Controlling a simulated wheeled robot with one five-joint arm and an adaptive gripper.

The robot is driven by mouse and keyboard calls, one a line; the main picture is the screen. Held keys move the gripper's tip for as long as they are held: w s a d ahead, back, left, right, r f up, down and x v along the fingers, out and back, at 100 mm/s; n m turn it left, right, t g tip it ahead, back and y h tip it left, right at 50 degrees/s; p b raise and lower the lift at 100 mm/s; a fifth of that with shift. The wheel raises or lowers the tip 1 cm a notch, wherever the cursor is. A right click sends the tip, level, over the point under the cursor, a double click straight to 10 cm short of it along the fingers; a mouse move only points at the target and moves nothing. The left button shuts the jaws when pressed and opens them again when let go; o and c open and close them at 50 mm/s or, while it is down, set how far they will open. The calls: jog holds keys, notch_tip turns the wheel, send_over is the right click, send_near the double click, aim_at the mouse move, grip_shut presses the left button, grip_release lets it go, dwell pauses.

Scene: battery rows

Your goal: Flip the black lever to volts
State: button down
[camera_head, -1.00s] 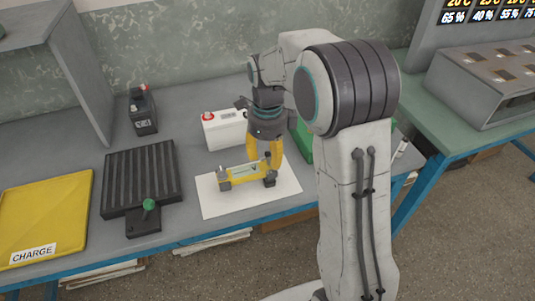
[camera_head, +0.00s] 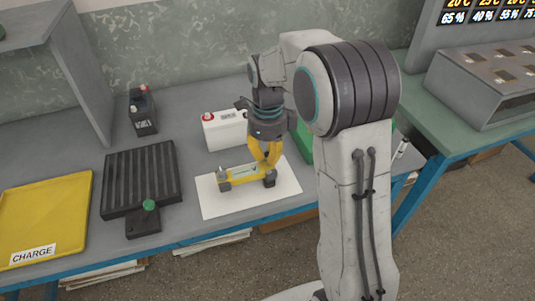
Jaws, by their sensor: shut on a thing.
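A yellow meter-like device (camera_head: 240,172) with dark blocks at both ends lies on a white sheet (camera_head: 218,203) on the grey bench. My gripper (camera_head: 267,162) points down at the right part of this device, beside its dark right-hand block (camera_head: 270,179). Its yellow fingers are drawn together and shut on a small part at the top of the device. The fingers hide that part, and I cannot make out the black lever or its markings. A pale display strip shows on the device's top face.
A white battery (camera_head: 222,131) stands behind the device, and a dark battery (camera_head: 142,112) stands further left. A ribbed black plate (camera_head: 140,175) with a green knob (camera_head: 149,205) and a yellow CHARGE tray (camera_head: 45,215) lie left. A green object (camera_head: 303,142) is partly behind my arm.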

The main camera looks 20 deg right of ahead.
jog(key=shift+f+b, duration=0.1)
jog(key=shift+b, duration=0.2)
jog(key=t+b, duration=0.1)
jog(key=b, duration=0.1)
jog(key=shift+s+f+b, duration=0.15)
jog(key=shift+f+b, duration=0.05)
jog(key=shift+b, duration=0.1)
jog(key=t+b, duration=0.1)
jog(key=b, duration=0.1)
jog(key=t+b, duration=0.1)
jog(key=b, duration=0.1)
jog(key=shift+s+r, duration=0.1)
jog(key=shift+s, duration=0.15)
jog(key=shift+s+r+t+b, duration=0.15)
jog(key=shift+r+t+b, duration=0.1)
jog(key=shift+t+b, duration=0.55)
jog(key=c, duration=1.2)
grip_release()
jog(key=shift+r, duration=0.2)
jog(key=v, duration=1.1)
jog(key=shift+r, duration=0.4)
